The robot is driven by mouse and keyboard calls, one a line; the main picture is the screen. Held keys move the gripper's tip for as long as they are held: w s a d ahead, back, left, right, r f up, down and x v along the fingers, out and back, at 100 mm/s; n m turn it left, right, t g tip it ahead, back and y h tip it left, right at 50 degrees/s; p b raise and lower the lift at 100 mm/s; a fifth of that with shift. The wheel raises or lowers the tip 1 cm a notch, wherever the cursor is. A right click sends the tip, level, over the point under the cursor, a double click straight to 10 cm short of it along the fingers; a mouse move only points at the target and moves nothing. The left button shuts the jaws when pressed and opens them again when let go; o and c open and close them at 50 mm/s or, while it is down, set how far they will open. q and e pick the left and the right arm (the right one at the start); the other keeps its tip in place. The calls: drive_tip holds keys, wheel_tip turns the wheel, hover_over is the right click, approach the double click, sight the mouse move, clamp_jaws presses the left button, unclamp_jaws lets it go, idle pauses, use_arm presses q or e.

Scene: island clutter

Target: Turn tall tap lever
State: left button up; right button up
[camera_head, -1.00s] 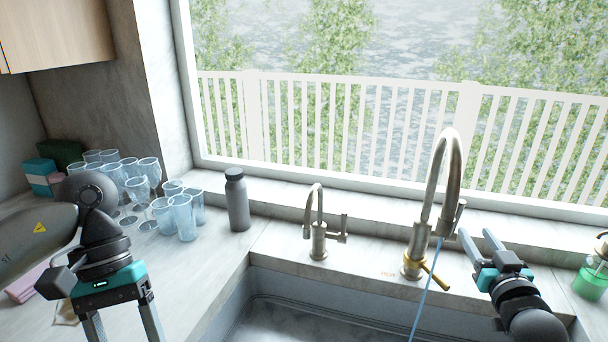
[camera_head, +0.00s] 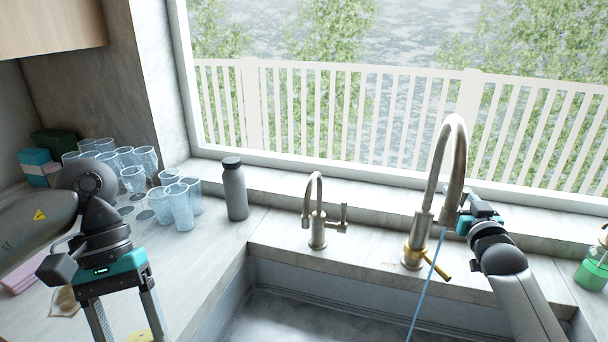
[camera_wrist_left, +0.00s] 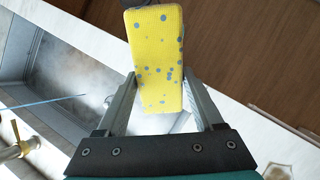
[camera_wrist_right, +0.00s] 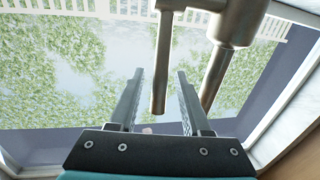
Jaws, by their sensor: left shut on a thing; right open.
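The tall tap (camera_head: 455,140) is a brushed-metal gooseneck behind the sink, with a brass collar and brass handle (camera_head: 436,264) at its base. A thin blue stream (camera_head: 427,285) runs down from its spout. In the right wrist view a slim metal lever (camera_wrist_right: 160,75) stands between my open right fingers, beside the thicker tap body (camera_wrist_right: 225,60). I cannot tell whether they touch it. My right gripper (camera_head: 473,205) is at the tap's right side, its fingertips partly hidden. My left gripper (camera_head: 124,318) is shut on a yellow sponge with blue spots (camera_wrist_left: 155,60).
A smaller tap (camera_head: 317,215) stands left of the tall one. A grey bottle (camera_head: 235,192) and several glasses (camera_head: 180,205) stand on the left counter. A green soap bottle (camera_head: 592,272) is at the right edge. The sink (camera_head: 300,315) is in front; the window is behind.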

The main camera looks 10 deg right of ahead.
drive_tip(key=shift+x, duration=0.95)
clamp_jaws()
idle(0.9)
